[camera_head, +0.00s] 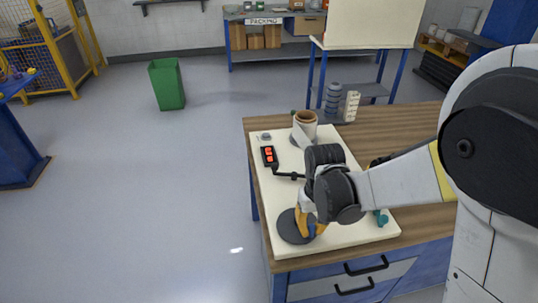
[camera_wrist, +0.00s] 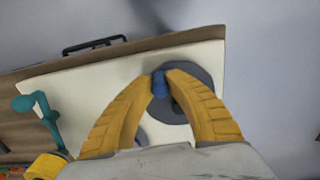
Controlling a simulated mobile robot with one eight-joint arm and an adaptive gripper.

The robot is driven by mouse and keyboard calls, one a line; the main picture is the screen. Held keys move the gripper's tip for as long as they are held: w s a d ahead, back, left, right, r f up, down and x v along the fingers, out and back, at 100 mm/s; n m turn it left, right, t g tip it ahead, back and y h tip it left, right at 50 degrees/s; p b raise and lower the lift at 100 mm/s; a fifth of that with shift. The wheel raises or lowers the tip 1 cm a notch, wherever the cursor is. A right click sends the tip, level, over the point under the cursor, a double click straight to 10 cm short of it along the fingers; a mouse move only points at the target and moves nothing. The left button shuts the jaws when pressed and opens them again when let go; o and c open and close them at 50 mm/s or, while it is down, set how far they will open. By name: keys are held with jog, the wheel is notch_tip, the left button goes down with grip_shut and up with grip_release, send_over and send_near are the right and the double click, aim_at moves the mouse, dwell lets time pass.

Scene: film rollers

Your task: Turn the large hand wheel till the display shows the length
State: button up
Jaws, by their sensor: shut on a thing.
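The large hand wheel is a dark grey disc (camera_head: 290,228) lying flat at the front left of the cream base plate; it also shows in the wrist view (camera_wrist: 205,90). My gripper (camera_head: 310,224) is over the wheel with its yellow fingers pointing down. In the wrist view its fingertips (camera_wrist: 160,84) are shut on the wheel's blue handle (camera_wrist: 159,88), near the rim. The display (camera_head: 269,156) is a small black box with red digits, at the left of the plate. Its digits are too small to read surely.
The cream plate (camera_head: 345,236) lies on a wooden-topped workbench (camera_head: 400,125) with blue drawers. A film roll (camera_head: 305,122) stands at the plate's back. A teal crank (camera_head: 381,218) is at its front right. A green bin (camera_head: 167,84) stands on open floor at the left.

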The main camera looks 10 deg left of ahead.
aim_at(314, 222)
jog(key=shift+w+d, duration=0.3)
jog(key=shift+w+d, duration=0.25)
jog(key=shift+w, duration=0.25)
jog(key=shift+w+d, duration=0.2)
jog(key=shift+w, duration=0.3)
jog(key=shift+w, duration=1.1)
